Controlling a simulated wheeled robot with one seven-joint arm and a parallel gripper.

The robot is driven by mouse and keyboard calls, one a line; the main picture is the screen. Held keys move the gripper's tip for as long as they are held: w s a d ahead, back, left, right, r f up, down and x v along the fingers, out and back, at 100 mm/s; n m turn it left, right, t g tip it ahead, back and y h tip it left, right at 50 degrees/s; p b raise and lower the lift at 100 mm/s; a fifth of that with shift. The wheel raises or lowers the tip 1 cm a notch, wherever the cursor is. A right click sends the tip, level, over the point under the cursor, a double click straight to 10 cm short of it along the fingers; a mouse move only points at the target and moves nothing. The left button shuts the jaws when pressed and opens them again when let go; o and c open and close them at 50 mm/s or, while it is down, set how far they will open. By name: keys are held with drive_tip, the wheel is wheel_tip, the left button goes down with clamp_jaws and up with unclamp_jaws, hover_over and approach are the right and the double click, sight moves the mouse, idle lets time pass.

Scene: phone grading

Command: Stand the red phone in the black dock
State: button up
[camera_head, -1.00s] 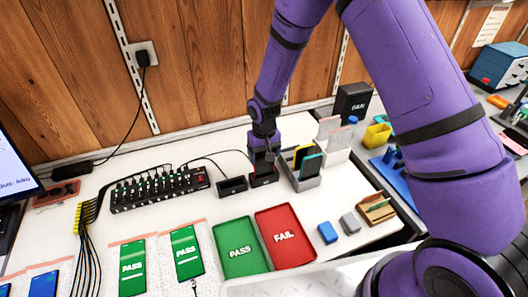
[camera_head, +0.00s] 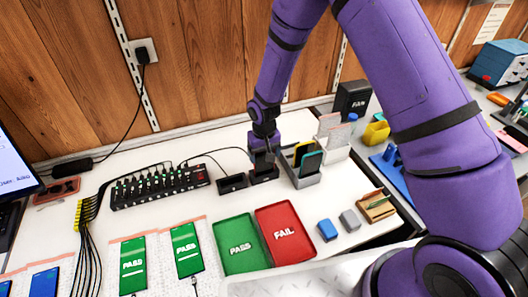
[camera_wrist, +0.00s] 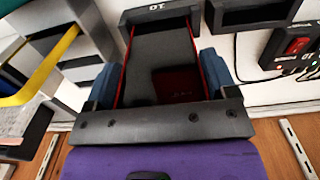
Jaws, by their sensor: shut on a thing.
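My gripper (camera_head: 264,147) points down over the black dock (camera_head: 264,175) at the back of the bench. It is shut on the red phone (camera_wrist: 165,55), whose dark face and red side edges show between the blue finger pads in the wrist view. The phone's far end meets the black dock (camera_wrist: 160,14), which has white lettering on it. In the head view the phone (camera_head: 262,159) looks upright at the dock. Its lower end is hidden, so I cannot tell how deep it sits.
A second black dock (camera_head: 232,183) stands just left. A grey rack (camera_head: 304,180) with yellow and teal-edged phones stands close on the right. A black hub with cables (camera_head: 160,188) lies further left. Green PASS (camera_head: 240,262) and red FAIL (camera_head: 286,252) trays lie in front.

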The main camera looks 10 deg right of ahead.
drive_tip(key=shift+f, duration=0.15)
drive_tip(key=o, duration=1)
drive_tip(key=shift+c, duration=0.2)
drive_tip(key=shift+r, duration=3.5)
drive_tip(key=shift+r, duration=0.1)
